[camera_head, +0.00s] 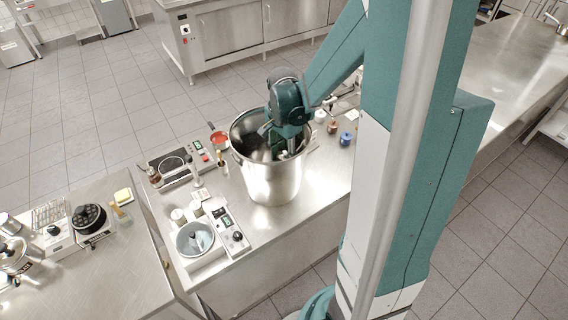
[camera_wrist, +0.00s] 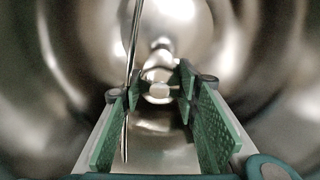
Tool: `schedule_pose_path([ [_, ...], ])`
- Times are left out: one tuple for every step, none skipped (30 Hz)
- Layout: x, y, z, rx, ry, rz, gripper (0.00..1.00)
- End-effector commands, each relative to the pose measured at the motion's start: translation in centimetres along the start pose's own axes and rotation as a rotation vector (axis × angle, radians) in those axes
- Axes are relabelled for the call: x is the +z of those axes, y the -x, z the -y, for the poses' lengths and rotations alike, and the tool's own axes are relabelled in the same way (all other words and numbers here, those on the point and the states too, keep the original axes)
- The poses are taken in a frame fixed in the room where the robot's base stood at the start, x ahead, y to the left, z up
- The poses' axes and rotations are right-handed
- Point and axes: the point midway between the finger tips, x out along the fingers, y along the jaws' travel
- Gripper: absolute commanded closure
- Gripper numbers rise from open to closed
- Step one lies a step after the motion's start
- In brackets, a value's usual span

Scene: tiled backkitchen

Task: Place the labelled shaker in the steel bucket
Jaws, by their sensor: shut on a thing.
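The steel bucket (camera_head: 272,183) stands upright on the steel counter, its open top facing up. My gripper (camera_head: 284,152) points down into its mouth, with the fingers partly below the rim. In the wrist view the curved, shiny bucket wall (camera_wrist: 60,50) surrounds my gripper. Its green-padded fingers (camera_wrist: 160,86) are closed on a small shiny piece, which I take to be the shaker (camera_wrist: 159,91). It blends with the steel behind it, and no label is readable. The head view hides the shaker behind the gripper and bucket rim.
A basin unit (camera_head: 195,240) is in front left. Several small jars, among them a blue one (camera_head: 345,138), stand to the right. Counter in front of the bucket is clear.

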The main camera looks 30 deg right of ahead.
Motion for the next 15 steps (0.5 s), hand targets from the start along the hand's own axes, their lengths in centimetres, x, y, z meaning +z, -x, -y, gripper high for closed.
schedule_pose_path([
  [0.0, -0.1, 0.0, 0.0, 0.0, 0.0, 0.85],
  [0.0, -0.1, 0.0, 0.0, 0.0, 0.0, 0.85],
  [0.0, -0.2, 0.0, 0.0, 0.0, 0.0, 0.85],
  [0.0, -0.4, 0.0, 0.0, 0.0, 0.0, 0.85],
  [0.0, -0.6, 0.0, 0.0, 0.0, 0.0, 0.85],
  [0.0, -0.8, 0.1, 0.0, 0.0, 0.0, 0.85],
  [0.0, -1.1, 0.1, 0.0, 0.0, 0.0, 0.85],
  [0.0, -1.4, 0.1, 0.0, 0.0, 0.0, 0.85],
  [0.0, -1.7, 0.1, 0.0, 0.0, 0.0, 0.85],
  [0.0, -2.0, 0.1, 0.0, 0.0, 0.0, 0.85],
  [0.0, -2.3, 0.1, 0.0, 0.0, 0.0, 0.85],
  [0.0, -2.7, 0.1, 0.0, 0.0, 0.0, 0.85],
  [0.0, -3.0, 0.1, 0.0, 0.0, 0.0, 0.85],
  [0.0, -3.2, 0.1, 0.0, 0.0, 0.0, 0.85],
  [0.0, -3.5, 0.1, 0.0, 0.0, 0.0, 0.85],
])
